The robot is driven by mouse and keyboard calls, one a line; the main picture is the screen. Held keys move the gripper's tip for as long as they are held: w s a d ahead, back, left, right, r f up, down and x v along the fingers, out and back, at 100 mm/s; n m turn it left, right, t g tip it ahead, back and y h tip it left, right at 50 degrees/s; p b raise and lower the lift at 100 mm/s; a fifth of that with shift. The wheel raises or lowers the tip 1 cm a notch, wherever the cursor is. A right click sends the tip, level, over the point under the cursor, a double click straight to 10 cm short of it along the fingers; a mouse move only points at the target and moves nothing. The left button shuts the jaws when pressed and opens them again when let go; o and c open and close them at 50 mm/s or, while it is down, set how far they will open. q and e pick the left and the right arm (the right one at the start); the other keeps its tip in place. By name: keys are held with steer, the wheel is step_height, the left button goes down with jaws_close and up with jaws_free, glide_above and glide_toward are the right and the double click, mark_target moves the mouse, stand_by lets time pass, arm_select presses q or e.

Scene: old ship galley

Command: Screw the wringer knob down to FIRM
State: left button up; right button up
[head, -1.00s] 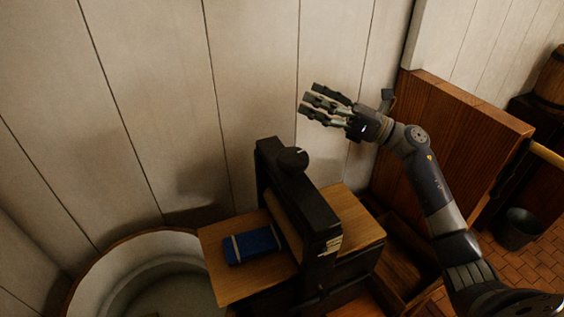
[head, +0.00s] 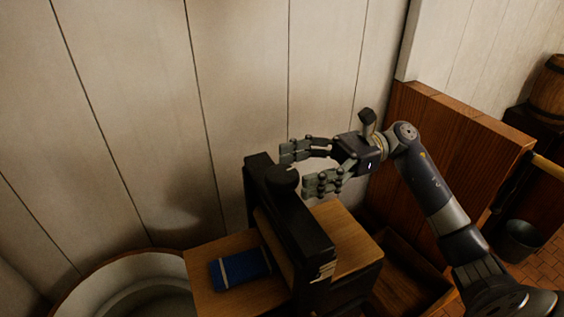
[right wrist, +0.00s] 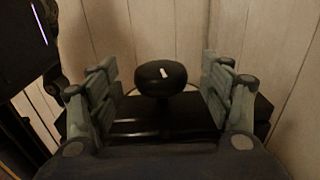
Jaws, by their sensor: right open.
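The wringer (head: 300,235) is a dark upright frame with wooden boards on both sides. Its round black knob (head: 283,177) stands on top; in the right wrist view the knob (right wrist: 161,77) shows a short white mark on its top. My right gripper (head: 302,168) is open beside the knob, on its right in the head view. In the right wrist view the knob sits between the two spread fingers, with a gap on each side. Any FIRM marking is not readable. My left gripper is not in view.
A folded blue cloth (head: 240,269) with pale bands lies on the wringer's left board (head: 205,268). A round pale tub (head: 115,275) is at the lower left. A plank wall stands close behind, and a wooden partition (head: 455,150) is at the right.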

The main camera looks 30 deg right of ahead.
mark_target(283, 173)
steer(key=a, duration=0.1)
steer(key=a+p, duration=0.1)
steer(key=shift+w+a+r, duration=0.1)
steer(key=shift+a+r, duration=0.05)
steer(key=shift+a, duration=0.8)
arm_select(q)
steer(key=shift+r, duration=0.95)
arm_select(e)
steer(key=shift+f, duration=0.2)
steer(key=c, duration=1)
steer(key=shift+f+m+t+b, duration=0.3)
steer(key=shift+m+t+b, duration=0.2)
steer(key=shift+t+b, duration=0.35)
steer(key=shift+c, duration=0.2)
steer(key=shift+r+m+t+b, duration=0.2)
steer(key=shift+m+t+b, duration=0.1)
steer(key=shift+t, duration=0.05)
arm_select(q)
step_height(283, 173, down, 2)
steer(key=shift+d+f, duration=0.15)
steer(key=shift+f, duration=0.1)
arm_select(e)
steer(key=shift+r, duration=0.1)
